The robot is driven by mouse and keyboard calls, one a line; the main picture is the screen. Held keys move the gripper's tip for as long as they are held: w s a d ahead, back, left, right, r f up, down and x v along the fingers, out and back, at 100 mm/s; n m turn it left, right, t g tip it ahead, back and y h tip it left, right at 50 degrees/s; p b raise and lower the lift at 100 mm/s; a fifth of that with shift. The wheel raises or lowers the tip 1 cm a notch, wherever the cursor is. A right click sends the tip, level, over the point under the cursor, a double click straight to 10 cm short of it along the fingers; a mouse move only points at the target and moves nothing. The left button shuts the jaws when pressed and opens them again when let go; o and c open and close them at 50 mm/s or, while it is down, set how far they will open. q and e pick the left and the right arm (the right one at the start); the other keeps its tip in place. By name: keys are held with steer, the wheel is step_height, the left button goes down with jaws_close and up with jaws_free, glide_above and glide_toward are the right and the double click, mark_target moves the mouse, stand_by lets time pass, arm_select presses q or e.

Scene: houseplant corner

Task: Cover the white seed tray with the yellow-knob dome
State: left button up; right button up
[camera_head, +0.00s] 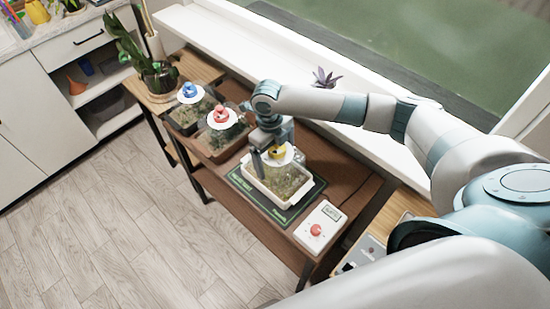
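The white seed tray (262,187) sits on a dark green mat on the brown bench, with greenery inside. The clear dome with the yellow knob (278,153) is over this tray, its white top disc around the knob. Its lower rim is hard to make out, so I cannot tell whether it is fully seated. My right gripper (275,155) is at the dome's top from above, its visible finger standing apart from the knob on the left; it looks open. The arm's end hides part of the dome's far side. My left gripper is not in view.
A red-knob dome (221,115) and a blue-knob dome (190,91) cover trays farther left. A white box with a red button (319,228) stands at the bench's right front. A potted plant (158,77) is at the left; the windowsill (225,45) runs behind.

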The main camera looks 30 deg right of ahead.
steer(key=shift+f, duration=0.8)
stand_by(1.0)
steer(key=shift+f+b, duration=0.45)
steer(key=shift+f, duration=0.25)
stand_by(0.3)
steer(key=shift+s+f, duration=0.45)
steer(key=shift+f, duration=0.25)
stand_by(0.8)
steer(key=o, duration=0.9)
steer(key=shift+b, duration=0.3)
steer(key=shift+r, duration=0.1)
steer(key=shift+w+a+r, duration=0.1)
steer(key=shift+w+r, duration=0.15)
steer(key=shift+r, duration=0.2)
steer(key=r+b, duration=0.1)
steer(key=r, duration=0.4)
steer(key=w+r+b, duration=0.1)
steer(key=r, duration=0.5)
steer(key=r+b, duration=0.2)
steer(key=r, duration=0.3)
steer(key=shift+w+a+r, duration=0.25)
steer(key=shift+w+r, duration=0.05)
steer(key=shift+r, duration=0.6)
